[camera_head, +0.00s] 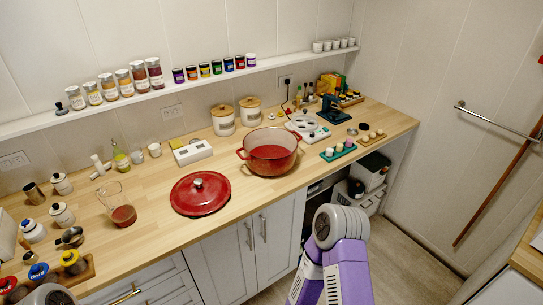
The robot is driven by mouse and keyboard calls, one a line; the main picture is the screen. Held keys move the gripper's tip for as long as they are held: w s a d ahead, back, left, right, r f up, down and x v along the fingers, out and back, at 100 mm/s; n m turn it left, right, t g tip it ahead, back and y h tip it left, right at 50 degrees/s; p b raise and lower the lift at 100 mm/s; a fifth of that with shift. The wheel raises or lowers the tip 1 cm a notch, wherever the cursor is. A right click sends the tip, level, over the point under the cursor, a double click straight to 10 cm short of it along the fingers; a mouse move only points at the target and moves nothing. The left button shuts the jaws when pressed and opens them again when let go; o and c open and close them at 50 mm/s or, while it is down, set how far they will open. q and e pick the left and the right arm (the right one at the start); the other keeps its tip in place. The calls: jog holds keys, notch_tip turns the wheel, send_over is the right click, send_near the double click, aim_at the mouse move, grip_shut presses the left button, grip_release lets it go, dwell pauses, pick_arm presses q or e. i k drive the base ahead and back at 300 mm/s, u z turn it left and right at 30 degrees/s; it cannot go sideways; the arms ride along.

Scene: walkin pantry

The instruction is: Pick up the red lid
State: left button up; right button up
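The red lid (200,194) lies flat on the wooden counter in the camera_head view, left of the red pot. It is round with a silver knob (198,183) in its middle, and nothing touches it. The red pot (270,152) stands open with red contents inside. A purple and grey arm of mine rises at the lower right, in front of the cabinets and apart from the lid. No gripper fingers show. A grey rounded piece at the lower left edge may be part of my other arm.
A glass beaker with red liquid (122,209) stands left of the lid. A white device (192,152) and two lidded canisters are behind it. Jars and bottles crowd the counter's left end. A wall shelf (200,83) holds several jars. Bare counter lies around the lid's front edge.

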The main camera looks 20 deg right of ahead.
aim_at(202, 192)
jog(key=z, duration=1.45)
jog(key=i, duration=1.15)
jog(key=u, duration=2.85)
